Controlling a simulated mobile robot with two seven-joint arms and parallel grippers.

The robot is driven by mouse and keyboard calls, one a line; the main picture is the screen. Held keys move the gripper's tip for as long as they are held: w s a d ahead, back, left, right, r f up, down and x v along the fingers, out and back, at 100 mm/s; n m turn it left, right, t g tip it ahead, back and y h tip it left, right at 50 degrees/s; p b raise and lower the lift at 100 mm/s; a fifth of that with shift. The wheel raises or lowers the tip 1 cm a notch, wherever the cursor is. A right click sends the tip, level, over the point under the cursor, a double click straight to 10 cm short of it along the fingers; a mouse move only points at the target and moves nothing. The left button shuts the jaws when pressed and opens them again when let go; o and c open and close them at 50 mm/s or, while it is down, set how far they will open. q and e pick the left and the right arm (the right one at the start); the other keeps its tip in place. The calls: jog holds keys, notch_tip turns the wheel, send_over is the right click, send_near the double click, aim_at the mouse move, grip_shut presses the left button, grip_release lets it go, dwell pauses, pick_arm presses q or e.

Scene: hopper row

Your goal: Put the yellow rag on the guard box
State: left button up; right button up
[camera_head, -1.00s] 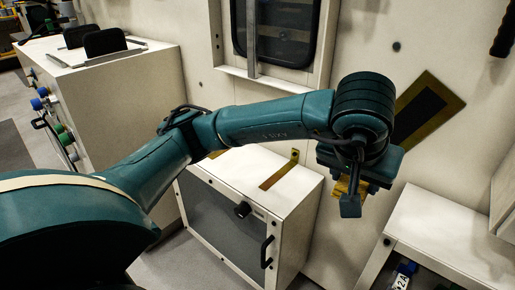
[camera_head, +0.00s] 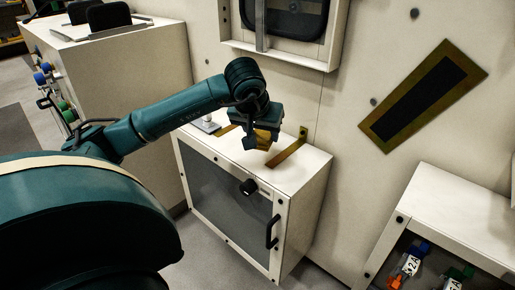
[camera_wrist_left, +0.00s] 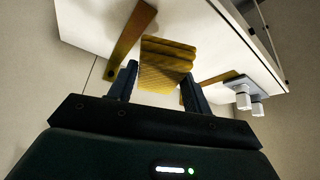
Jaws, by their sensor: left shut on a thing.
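The yellow rag (camera_head: 267,138) is a folded, ribbed bundle, partly hidden by my gripper in the head view. It shows more clearly in the wrist view (camera_wrist_left: 166,62), between the two fingers. My left gripper (camera_head: 259,142) is shut on it and is over the top of the guard box. The guard box (camera_head: 300,175) is a white cabinet with a dark front window, a black knob and a black handle. I cannot tell whether the rag touches the box top. My right gripper is not in view.
Brass strips (camera_head: 288,152) lie on the box top, on both sides of the rag. A small white fitting (camera_head: 206,125) sits at the top's left. A white open-fronted cabinet (camera_head: 455,215) with coloured items stands at right. A console (camera_head: 120,65) stands at left.

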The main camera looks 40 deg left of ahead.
aim_at(261, 158)
pick_arm(q)
jog(key=shift+f, duration=0.4)
notch_tip(261, 158, down, 3)
jog(key=shift+f+b, duration=0.15)
jog(key=shift+b, duration=0.65)
jog(key=shift+f, duration=0.2)
jog(key=shift+r, duration=0.15)
jog(key=shift+f, duration=0.35)
jog(key=o, duration=1)
jog(key=shift+c, duration=0.2)
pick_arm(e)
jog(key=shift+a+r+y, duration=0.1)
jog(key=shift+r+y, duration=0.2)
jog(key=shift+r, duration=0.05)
